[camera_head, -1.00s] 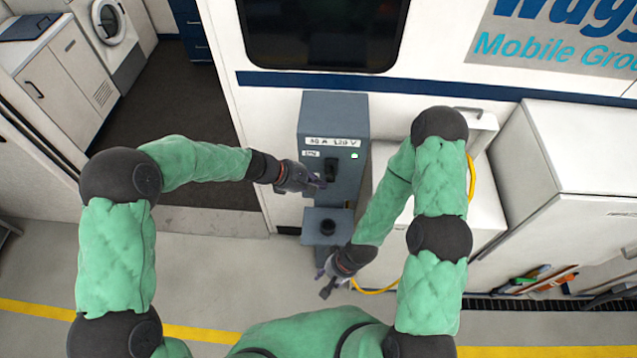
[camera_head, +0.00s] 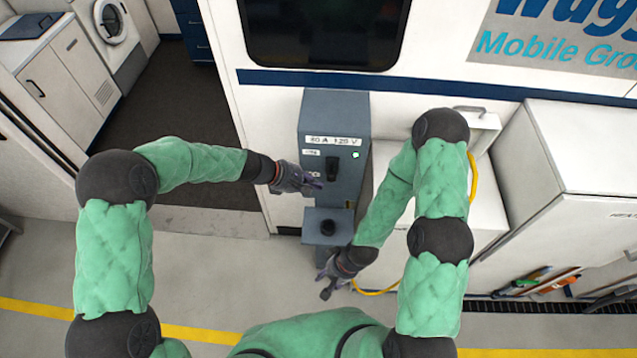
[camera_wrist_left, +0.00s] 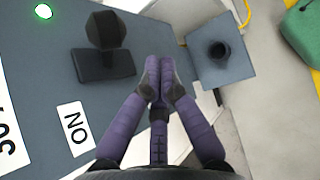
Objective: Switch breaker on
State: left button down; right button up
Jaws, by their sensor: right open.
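The breaker is a black lever switch (camera_head: 332,168) on the face of a grey-blue electrical box (camera_head: 335,110), below an amp and volt label. A small light (camera_head: 355,155) beside it glows green; it also shows in the left wrist view (camera_wrist_left: 43,11). The wrist view shows the black lever (camera_wrist_left: 105,35) and an ON label (camera_wrist_left: 75,128). My left gripper (camera_head: 317,181) is just left of and below the lever. Its purple fingertips (camera_wrist_left: 163,72) are together, empty and apart from the lever. My right gripper (camera_head: 324,285) is open and empty, low near the pedestal.
A lower grey ledge with a black round knob (camera_head: 327,227) juts out below the breaker box. A white cabinet (camera_head: 480,200) with a yellow cable (camera_head: 378,290) stands to the right. A doorway opens at left, with a washing machine (camera_head: 108,20) beyond.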

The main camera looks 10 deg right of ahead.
pick_arm(q)
jog(key=w+a+r, duration=0.2)
jog(key=a+r, duration=0.4)
jog(key=a, duration=0.1)
jog(key=shift+a, duration=0.2)
pick_arm(e)
jog(key=shift+f, duration=0.65)
